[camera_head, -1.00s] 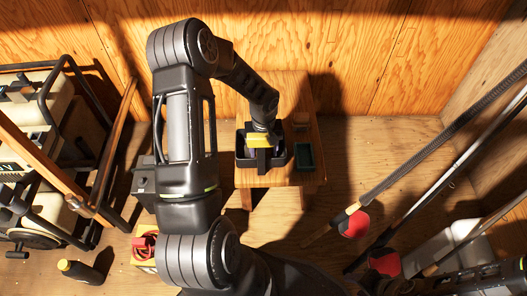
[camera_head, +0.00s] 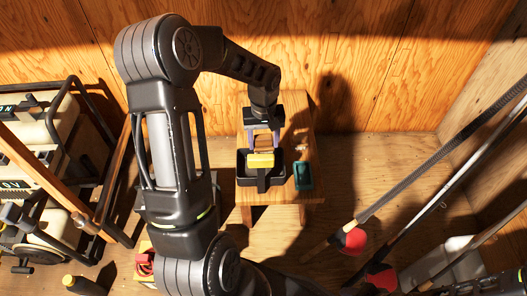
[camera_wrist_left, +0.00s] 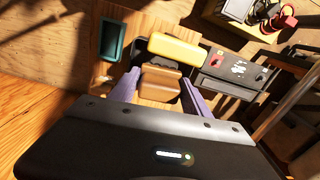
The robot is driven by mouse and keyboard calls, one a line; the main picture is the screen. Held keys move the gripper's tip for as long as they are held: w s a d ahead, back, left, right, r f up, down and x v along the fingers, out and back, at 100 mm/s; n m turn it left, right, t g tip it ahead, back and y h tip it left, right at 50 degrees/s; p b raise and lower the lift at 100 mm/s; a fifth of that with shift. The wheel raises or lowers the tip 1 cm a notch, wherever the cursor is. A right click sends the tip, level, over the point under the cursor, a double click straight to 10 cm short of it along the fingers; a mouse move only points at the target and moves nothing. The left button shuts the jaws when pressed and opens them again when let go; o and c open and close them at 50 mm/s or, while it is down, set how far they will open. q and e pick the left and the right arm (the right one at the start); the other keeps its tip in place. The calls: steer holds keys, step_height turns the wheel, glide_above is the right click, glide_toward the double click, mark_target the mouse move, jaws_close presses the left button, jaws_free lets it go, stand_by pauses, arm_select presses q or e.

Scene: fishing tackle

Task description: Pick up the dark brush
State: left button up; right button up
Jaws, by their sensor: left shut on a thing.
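The dark brush, a brown wooden block (camera_wrist_left: 160,83), sits between the two purple fingers of my left gripper (camera_wrist_left: 160,88) in the left wrist view. The fingers are shut on its sides. In the head view my left gripper (camera_head: 265,139) points down over the small wooden table, with the brown block (camera_head: 264,145) between its fingers. My right gripper is not in view.
A black bin (camera_head: 244,180) with the yellow block (camera_head: 261,160) over it stands on the small table (camera_head: 285,192). A green tray (camera_head: 303,176) is to its right. Rods with red ends (camera_head: 349,240) lean at the right, and framed equipment (camera_head: 60,120) stands at the left.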

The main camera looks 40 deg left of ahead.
mark_target(263, 137)
arm_select(q)
step_height(263, 137, up, 13)
steer(key=p, duration=0.2)
steer(key=shift+f, duration=0.2)
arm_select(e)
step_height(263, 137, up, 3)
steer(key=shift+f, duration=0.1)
